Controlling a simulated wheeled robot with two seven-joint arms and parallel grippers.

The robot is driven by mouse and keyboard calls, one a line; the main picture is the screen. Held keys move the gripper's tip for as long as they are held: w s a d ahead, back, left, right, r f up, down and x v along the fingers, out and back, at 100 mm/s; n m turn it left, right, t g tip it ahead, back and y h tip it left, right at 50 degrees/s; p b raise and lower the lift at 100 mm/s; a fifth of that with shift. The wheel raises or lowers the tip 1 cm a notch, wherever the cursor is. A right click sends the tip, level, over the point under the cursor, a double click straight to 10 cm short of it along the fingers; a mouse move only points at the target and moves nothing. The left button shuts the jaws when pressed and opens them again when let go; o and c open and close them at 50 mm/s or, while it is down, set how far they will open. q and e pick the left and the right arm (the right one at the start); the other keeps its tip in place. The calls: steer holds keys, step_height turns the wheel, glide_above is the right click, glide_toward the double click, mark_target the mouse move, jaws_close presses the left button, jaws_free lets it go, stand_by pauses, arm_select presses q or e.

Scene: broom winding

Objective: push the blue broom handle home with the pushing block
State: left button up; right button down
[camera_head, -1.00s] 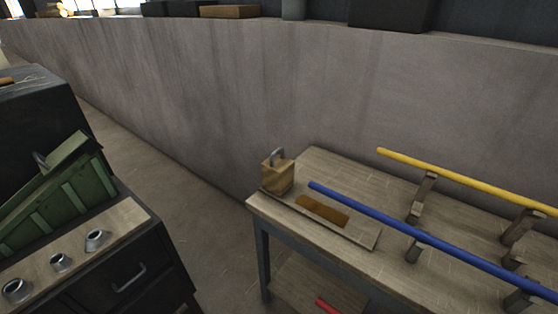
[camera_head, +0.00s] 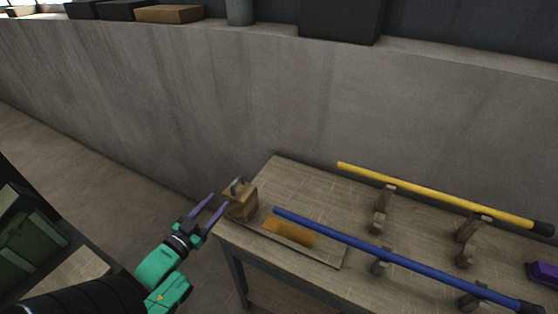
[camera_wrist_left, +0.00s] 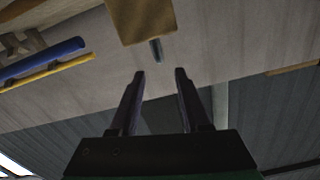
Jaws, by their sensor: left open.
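The blue broom handle (camera_head: 385,254) lies across wooden supports on the workbench, its left end over a board with an orange-brown patch (camera_head: 289,233). It also shows in the left wrist view (camera_wrist_left: 42,58). The wooden pushing block (camera_head: 241,204) stands at the bench's left corner, just beyond that end, with a grey metal grip on top. In the left wrist view the block (camera_wrist_left: 143,20) is at the top, its grip pointing toward my fingers. My left gripper (camera_head: 217,202) is open and empty, just left of the block and apart from its grip.
A yellow handle (camera_head: 430,192) lies behind the blue one on its own supports. A purple item (camera_head: 543,272) is at the bench's right. A concrete wall (camera_head: 150,110) runs behind. A green bin (camera_head: 28,232) stands at the lower left.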

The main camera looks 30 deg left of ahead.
mark_target(240, 196)
arm_select(q)
steer(key=w+p, duration=0.1)
steer(key=w, duration=1.3)
steer(key=shift+r+p, duration=0.2)
steer(key=shift+p, duration=0.15)
steer(key=shift+a, duration=0.1)
steer(key=shift+c, duration=0.4)
jaws_close()
